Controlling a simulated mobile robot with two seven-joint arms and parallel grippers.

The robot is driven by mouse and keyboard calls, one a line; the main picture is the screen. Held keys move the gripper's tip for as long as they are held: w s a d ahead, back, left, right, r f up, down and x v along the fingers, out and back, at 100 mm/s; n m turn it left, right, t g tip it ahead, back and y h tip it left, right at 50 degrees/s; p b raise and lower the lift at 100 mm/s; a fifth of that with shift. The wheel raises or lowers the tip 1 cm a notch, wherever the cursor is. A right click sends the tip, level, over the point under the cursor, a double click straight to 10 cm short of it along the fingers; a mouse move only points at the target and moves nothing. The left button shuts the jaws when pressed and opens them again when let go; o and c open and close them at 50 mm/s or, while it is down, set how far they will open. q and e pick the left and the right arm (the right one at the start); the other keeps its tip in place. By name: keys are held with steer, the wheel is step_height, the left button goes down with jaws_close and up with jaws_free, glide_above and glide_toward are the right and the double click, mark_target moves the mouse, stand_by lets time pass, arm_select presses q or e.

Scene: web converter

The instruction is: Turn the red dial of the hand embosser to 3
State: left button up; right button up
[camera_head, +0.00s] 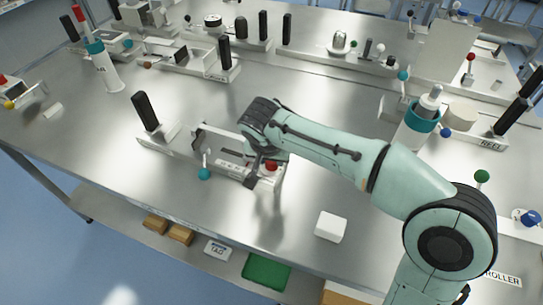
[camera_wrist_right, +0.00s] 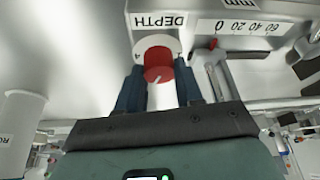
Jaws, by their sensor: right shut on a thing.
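The hand embosser (camera_head: 182,150) is a grey metal station with a tall black handle, on the near middle of the steel table. Its red dial (camera_head: 271,166) is at the right end, and shows larger in the right wrist view (camera_wrist_right: 158,62). A white mark runs along the dial's red face. A white disc lies behind the dial, with a numeral by its left edge; an upside-down DEPTH label is above. My right gripper (camera_wrist_right: 158,80) is shut on the dial, one dark blue finger on each side. The fingers hide part of the scale. My left gripper is not in view.
A lever with a teal ball (camera_head: 204,174) stands just left of the dial. A white block (camera_head: 330,226) lies to the right near the table's front edge. A teal-collared bottle (camera_head: 418,122) stands behind my right arm. Other stations line the back; the table's middle is clear.

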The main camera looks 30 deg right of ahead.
steer(key=o, duration=1)
steer(key=shift+o, duration=0.2)
steer(key=p+v, duration=0.2)
steer(key=v, duration=1.1)
steer(key=shift+r+p, duration=0.25)
steer(key=shift+p, duration=0.05)
